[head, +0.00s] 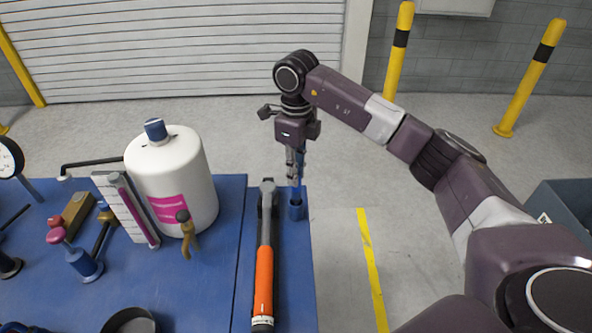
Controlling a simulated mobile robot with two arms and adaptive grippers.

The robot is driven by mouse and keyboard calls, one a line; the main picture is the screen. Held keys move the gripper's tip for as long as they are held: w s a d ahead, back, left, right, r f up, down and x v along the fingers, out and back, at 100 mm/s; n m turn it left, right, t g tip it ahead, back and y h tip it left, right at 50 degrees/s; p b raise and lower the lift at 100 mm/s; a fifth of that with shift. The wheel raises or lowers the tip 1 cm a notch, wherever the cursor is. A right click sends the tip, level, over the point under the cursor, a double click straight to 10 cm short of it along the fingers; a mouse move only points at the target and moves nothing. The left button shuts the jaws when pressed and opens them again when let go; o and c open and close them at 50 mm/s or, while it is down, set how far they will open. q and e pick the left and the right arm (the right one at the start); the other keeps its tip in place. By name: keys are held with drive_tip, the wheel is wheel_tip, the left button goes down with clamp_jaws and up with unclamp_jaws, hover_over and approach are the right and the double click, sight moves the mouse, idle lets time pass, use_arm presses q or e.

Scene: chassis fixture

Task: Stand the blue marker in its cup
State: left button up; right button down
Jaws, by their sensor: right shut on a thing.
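The blue marker (299,172) is upright between the fingers of my right gripper (295,168), which is shut on it and points down. A small blue cup (296,211) stands at the right edge of the blue table, directly below the gripper in the head view. The marker's lower end meets the cup's mouth in the picture. I cannot tell whether it is inside the cup or just above or behind it. The fingers hide part of the marker. My left gripper is not in view.
A white bottle (182,185) with a blue cap stands farther left, among several tools on the blue table (225,270). Open floor with a yellow stripe (371,265) is to the right.

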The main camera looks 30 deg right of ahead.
drive_tip(key=shift+f+b, duration=1.3)
drive_tip(key=shift+f, duration=0.7)
drive_tip(key=c, duration=1.7)
unclamp_jaws()
drive_tip(key=shift+c, duration=0.2)
wheel_tip(320, 180, up, 9)
drive_tip(key=p, duration=0.5)
drive_tip(key=shift+r+p, duration=0.1)
drive_tip(key=shift+p, duration=0.25)
